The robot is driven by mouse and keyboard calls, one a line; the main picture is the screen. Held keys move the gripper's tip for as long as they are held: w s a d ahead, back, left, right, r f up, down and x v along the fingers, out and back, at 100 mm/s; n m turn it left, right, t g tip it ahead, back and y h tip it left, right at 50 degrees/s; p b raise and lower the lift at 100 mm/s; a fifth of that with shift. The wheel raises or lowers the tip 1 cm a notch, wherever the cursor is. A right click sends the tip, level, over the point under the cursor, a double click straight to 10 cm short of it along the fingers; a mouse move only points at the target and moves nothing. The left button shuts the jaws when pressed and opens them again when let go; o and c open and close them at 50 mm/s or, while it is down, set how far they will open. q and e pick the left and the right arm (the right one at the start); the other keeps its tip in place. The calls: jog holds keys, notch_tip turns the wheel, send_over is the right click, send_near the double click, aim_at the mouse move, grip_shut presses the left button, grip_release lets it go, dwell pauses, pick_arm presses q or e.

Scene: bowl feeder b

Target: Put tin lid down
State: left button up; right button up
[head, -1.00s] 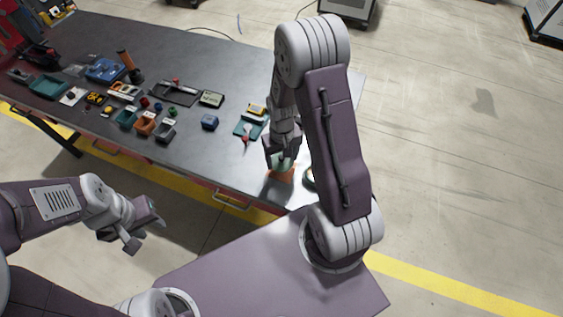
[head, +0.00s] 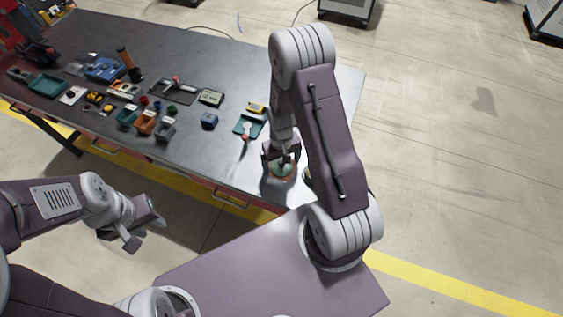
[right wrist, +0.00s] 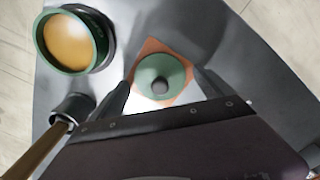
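The tin lid (right wrist: 152,70) is a green disc with a dark round knob (right wrist: 160,86). It lies flat on an orange square pad (right wrist: 181,97) in the right wrist view. In the head view the lid (head: 282,170) shows below my right gripper (head: 281,158). In the right wrist view the right gripper's two fingers (right wrist: 162,93) are wide apart on either side of the lid and knob, with nothing gripped. An open tin (right wrist: 72,42) with a green rim and golden inside stands left of the pad. My left gripper (head: 143,232) hangs empty in front of the table; its opening is unclear.
A dark cylinder with a wooden handle (right wrist: 50,148) is at the left of the right wrist view. On the table (head: 235,183), a teal tray (head: 249,125), a blue block (head: 209,121) and several small bins and parts lie further left.

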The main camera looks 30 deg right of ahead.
jog(key=shift+r, duration=0.1)
notch_tip(320, 180, up, 12)
jog(key=s+a+r+t, duration=0.1)
jog(key=s+a+r, duration=0.2)
jog(key=s, duration=0.5)
jog(key=shift+a+r+n+p, duration=0.25)
jog(key=shift+a+n+p, duration=0.05)
jog(key=shift+a, duration=0.55)
